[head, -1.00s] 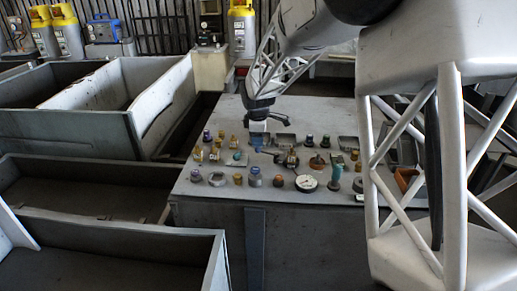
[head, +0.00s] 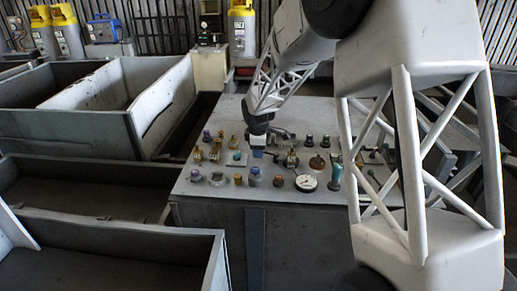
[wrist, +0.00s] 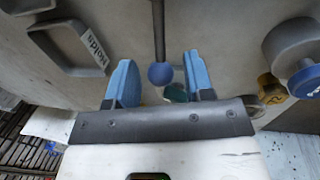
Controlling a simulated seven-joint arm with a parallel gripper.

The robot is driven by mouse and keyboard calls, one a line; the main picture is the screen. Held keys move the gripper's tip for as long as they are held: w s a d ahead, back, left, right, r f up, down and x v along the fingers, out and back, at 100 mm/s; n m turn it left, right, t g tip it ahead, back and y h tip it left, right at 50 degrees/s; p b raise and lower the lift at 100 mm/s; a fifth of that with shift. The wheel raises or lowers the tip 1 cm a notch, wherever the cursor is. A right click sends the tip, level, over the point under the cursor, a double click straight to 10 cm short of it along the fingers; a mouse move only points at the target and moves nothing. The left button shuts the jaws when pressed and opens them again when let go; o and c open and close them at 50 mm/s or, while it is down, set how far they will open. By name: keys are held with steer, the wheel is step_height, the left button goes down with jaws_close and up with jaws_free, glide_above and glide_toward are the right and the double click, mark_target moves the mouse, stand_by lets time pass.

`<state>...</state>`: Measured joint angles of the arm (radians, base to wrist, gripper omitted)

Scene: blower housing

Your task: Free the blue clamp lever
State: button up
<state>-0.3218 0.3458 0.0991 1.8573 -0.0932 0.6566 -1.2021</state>
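In the wrist view, a dark rod comes down from the top edge and ends in a blue ball knob (wrist: 160,74), which looks like the blue clamp lever. My gripper (wrist: 160,65) is open, with its two blue fingers apart. The knob shows between them, with a gap on both sides. I cannot tell whether it is level with the fingertips or beyond them. In the head view, my gripper (head: 257,153) points down low over the middle of the grey panel top (head: 225,118). I cannot make out the lever there.
In the wrist view, a grey frame handle (wrist: 62,62) is at left and a blue-capped cylinder (wrist: 303,80) at right. Open bins (head: 100,215) stand left.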

jaws_close()
steer(key=shift+w, duration=0.1)
steer(key=m, duration=0.1)
steer(key=w+m, duration=0.2)
steer(key=shift+d+m+h, duration=0.25)
steer(key=shift+m+h, duration=0.05)
steer(key=shift+m, duration=0.1)
steer(key=m, duration=0.1)
steer(key=w+m, duration=0.1)
steer(key=shift+w+d+m+h, duration=0.25)
steer(key=shift+d+m+h, duration=0.05)
steer(key=shift+d+m, duration=0.1)
steer(key=w+d+m, duration=0.1)
steer(key=m, duration=0.1)
steer(key=d+m+g, duration=0.1)
steer(key=m, duration=0.1)
steer(key=shift+w+h, duration=0.3)
steer(key=shift+w, duration=0.1)
steer(key=m, duration=0.1)
steer(key=d+m, duration=0.1)
steer(key=m, duration=0.1)
steer(key=shift+w+d, duration=0.2)
steer(key=shift+w, duration=0.1)
steer(key=shift+w+d+r+m+g, duration=0.15)
steer(key=shift+d+m+g, duration=0.4)
steer(key=shift+m, duration=0.65)
steer(key=shift+d, duration=0.15)
